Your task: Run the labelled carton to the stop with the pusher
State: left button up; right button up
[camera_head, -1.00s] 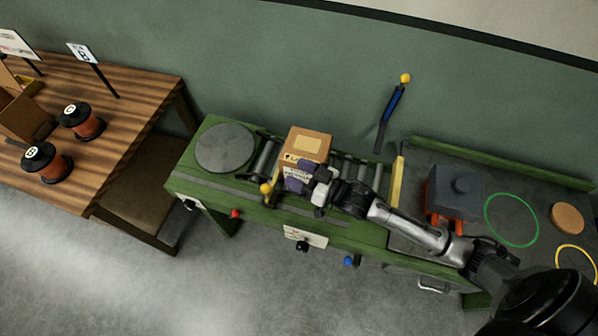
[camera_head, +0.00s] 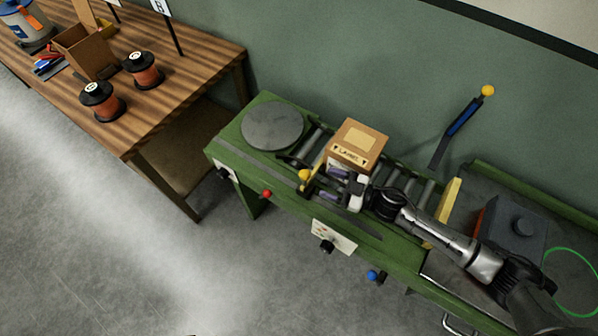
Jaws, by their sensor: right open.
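The labelled carton (camera_head: 357,148) is a brown box with a pale label, standing on the roller conveyor (camera_head: 315,140). A yellow bar (camera_head: 449,200), which looks like the stop, crosses the conveyor's right end, with bare rollers between it and the carton. A dark bar with a yellow knob (camera_head: 305,175), which looks like the pusher, is left of the carton. My right gripper (camera_head: 332,184) is open at the carton's front side, its fingers pointing left towards the yellow-knobbed part. I cannot tell whether it touches the carton. My left gripper is out of view.
A round grey plate (camera_head: 273,126) is at the conveyor's left end. A blue lever with a yellow ball (camera_head: 462,130) rises behind the rollers. A grey block (camera_head: 517,232) stands right of the yellow bar. Spools (camera_head: 143,71) stand on the wooden table (camera_head: 190,90).

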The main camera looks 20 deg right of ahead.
jog(key=x, duration=0.9)
jog(key=shift+w+a, duration=0.25)
grip_shut()
